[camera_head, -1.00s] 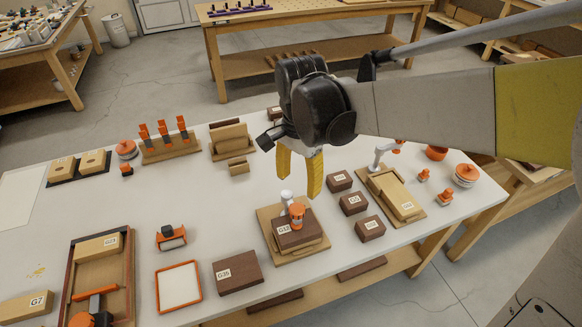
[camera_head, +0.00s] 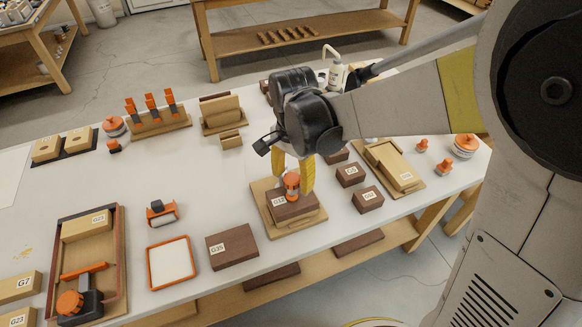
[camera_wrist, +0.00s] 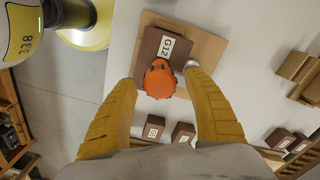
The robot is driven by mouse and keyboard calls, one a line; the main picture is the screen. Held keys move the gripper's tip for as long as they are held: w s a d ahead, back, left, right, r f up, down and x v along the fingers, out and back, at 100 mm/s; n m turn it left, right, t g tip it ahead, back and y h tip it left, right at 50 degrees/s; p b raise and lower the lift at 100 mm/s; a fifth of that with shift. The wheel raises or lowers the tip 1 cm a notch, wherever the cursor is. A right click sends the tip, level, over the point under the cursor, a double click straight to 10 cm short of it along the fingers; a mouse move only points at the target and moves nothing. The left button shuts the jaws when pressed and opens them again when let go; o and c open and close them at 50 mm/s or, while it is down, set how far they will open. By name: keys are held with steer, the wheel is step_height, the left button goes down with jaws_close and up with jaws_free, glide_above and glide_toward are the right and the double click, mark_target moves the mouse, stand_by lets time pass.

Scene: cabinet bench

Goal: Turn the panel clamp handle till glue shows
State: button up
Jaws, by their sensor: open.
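A brown block labelled G12 (camera_head: 281,205) lies on a stacked wooden base (camera_head: 267,217) near the table's middle. An upright orange clamp handle (camera_head: 292,187) stands at this block, with a small grey metal part (camera_wrist: 190,64) beside it in the wrist view. My gripper (camera_head: 294,178) is open, its yellow fingers pointing down over the handle. In the wrist view, the fingertips (camera_wrist: 161,78) lie on either side of the round orange handle top (camera_wrist: 159,80). I see no clear contact. The handle's lower part is partly hidden, and I cannot make out any glue.
Brown blocks (camera_head: 351,175) stand close to the right, and block G35 (camera_head: 232,246) to the left. An orange-rimmed tray (camera_head: 172,262) and a box with another orange-handled clamp (camera_head: 70,302) are farther left. Upright orange clamps (camera_head: 152,105) stand behind.

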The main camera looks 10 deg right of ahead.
steer(key=c, duration=1.2)
steer(key=shift+m+p, duration=0.55)
steer(key=shift+m, duration=2.45)
steer(key=o, duration=1.2)
